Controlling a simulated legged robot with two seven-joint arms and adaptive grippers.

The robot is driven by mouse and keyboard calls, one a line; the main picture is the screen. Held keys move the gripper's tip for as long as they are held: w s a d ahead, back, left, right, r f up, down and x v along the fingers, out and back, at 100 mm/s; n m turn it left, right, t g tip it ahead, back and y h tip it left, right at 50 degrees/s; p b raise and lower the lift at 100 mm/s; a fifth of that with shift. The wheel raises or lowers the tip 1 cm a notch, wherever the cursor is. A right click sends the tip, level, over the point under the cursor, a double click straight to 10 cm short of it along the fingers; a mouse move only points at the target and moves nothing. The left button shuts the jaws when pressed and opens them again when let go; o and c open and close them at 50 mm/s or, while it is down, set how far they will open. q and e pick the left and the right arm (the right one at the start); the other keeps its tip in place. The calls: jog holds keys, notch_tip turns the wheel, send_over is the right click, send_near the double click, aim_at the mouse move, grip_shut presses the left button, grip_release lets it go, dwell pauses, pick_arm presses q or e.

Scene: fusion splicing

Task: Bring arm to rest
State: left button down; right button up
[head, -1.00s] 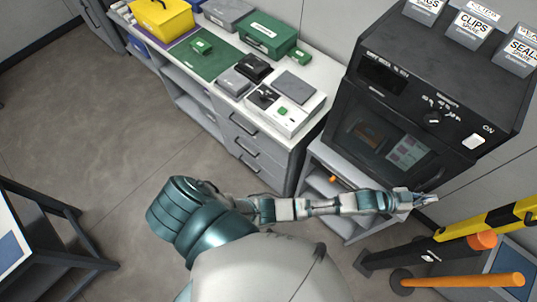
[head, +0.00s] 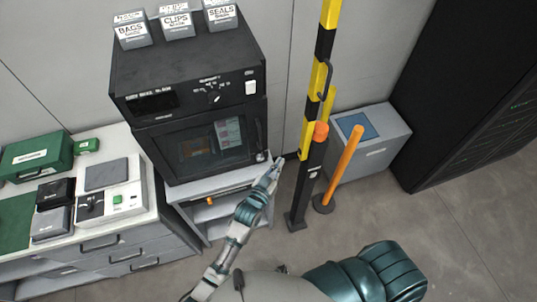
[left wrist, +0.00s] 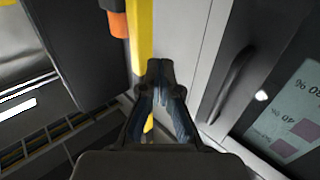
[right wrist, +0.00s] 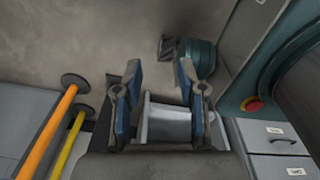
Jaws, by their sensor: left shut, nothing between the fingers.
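My left arm reaches up from the bottom of the head view. Its gripper (head: 274,168) is by the lower right corner of the black oven (head: 205,140). In the left wrist view the left gripper (left wrist: 160,72) has its fingertips together with nothing between them. The oven's dark door handle (left wrist: 232,78) is to its right, apart from the fingers. In the right wrist view my right gripper (right wrist: 160,85) has its fingers wide apart, over the grey floor. A pale grey part shows behind them; I cannot tell whether they touch it. The right gripper is outside the head view.
A yellow and black barrier post (head: 318,105) stands right of the left gripper, with an orange post (head: 345,165) and a grey cabinet (head: 375,150) beyond. A tall black rack (head: 465,110) stands at the right. The white workbench (head: 150,205) is at the left. Floor is free at lower right.

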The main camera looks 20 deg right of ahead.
pick_arm(q)
jog(key=s, duration=0.5)
jog(key=s+a+f+n+g+y, duration=0.1)
jog(key=a+f+y, duration=0.35)
jog(key=f, duration=0.75)
jog(key=s+a+f+n+g+y, duration=0.1)
jog(key=s+a+f+n+g, duration=0.1)
jog(key=a+f, duration=0.8)
jog(key=s+a+f+n+g+y, duration=0.1)
jog(key=a+f+y, duration=0.25)
jog(key=f, duration=1.05)
jog(key=s+a+f+n+g+y, duration=0.1)
jog(key=s+a+f+g+y, duration=0.15)
jog(key=s+a+f, duration=1)
jog(key=s+a+f+n+g+y, duration=0.1)
jog(key=s+a+f+g, duration=0.1)
jog(key=s+a+f, duration=0.2)
jog(key=s+a+f+n+g+y, duration=0.1)
jog(key=s+a+f, duration=0.3)
jog(key=s+a, duration=0.7)
jog(key=s+g+b, duration=0.1)
jog(key=s, duration=0.4)
jog(key=shift+s+a+f, duration=0.25)
jog(key=shift+s+a, duration=0.05)
jog(key=shift+s, duration=0.05)
pick_arm(e)
jog(key=shift+w+a+f, duration=0.3)
jog(key=shift+w+f, duration=0.2)
jog(key=shift+w, duration=0.05)
jog(key=shift+d, duration=0.15)
